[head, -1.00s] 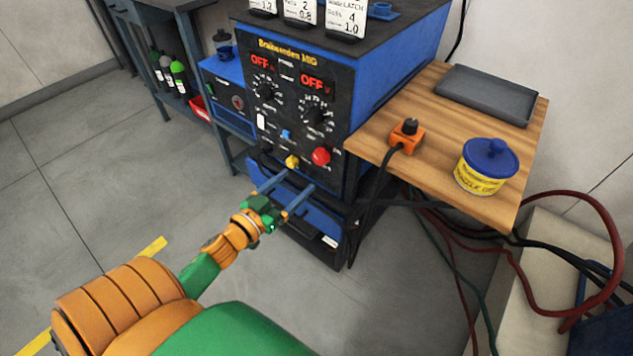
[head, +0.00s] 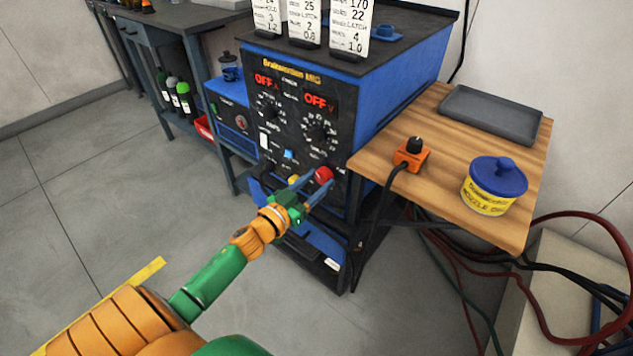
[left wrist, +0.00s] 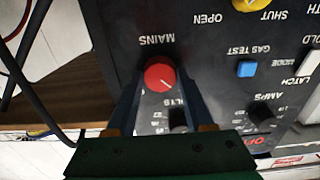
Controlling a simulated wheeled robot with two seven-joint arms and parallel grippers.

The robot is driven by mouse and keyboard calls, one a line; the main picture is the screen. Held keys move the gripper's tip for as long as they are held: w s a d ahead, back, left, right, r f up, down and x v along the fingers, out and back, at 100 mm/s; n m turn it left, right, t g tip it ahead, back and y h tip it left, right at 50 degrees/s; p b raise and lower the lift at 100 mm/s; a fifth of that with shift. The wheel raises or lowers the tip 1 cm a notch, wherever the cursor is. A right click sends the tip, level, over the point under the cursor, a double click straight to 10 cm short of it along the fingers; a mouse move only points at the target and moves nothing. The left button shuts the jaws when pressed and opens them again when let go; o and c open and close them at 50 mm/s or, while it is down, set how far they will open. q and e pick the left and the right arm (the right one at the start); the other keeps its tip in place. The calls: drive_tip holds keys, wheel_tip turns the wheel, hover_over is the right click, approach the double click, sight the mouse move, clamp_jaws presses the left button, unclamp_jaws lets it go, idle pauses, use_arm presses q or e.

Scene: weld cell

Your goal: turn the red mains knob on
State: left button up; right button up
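The red mains knob (head: 323,174) is at the lower right of the black front panel of the welder (head: 300,110). It also shows in the left wrist view (left wrist: 160,76), below the word MAINS, with a pale pointer line on its face. Both displays on the panel read OFF. My left gripper (head: 313,186) is open, its two blue fingers pointing at the panel around the knob. In the left wrist view its fingertips (left wrist: 160,84) lie on either side of the knob, with gaps visible. I cannot tell whether they touch it. My right gripper is not in view.
A yellow knob (head: 294,181) and a blue gas test button (head: 289,155) are close to the left of the mains knob. A wooden shelf (head: 450,145) juts out on the right, with an orange box (head: 411,155) and a yellow tub (head: 488,196). Cables hang below it.

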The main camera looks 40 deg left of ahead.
use_arm(q)
clamp_jaws()
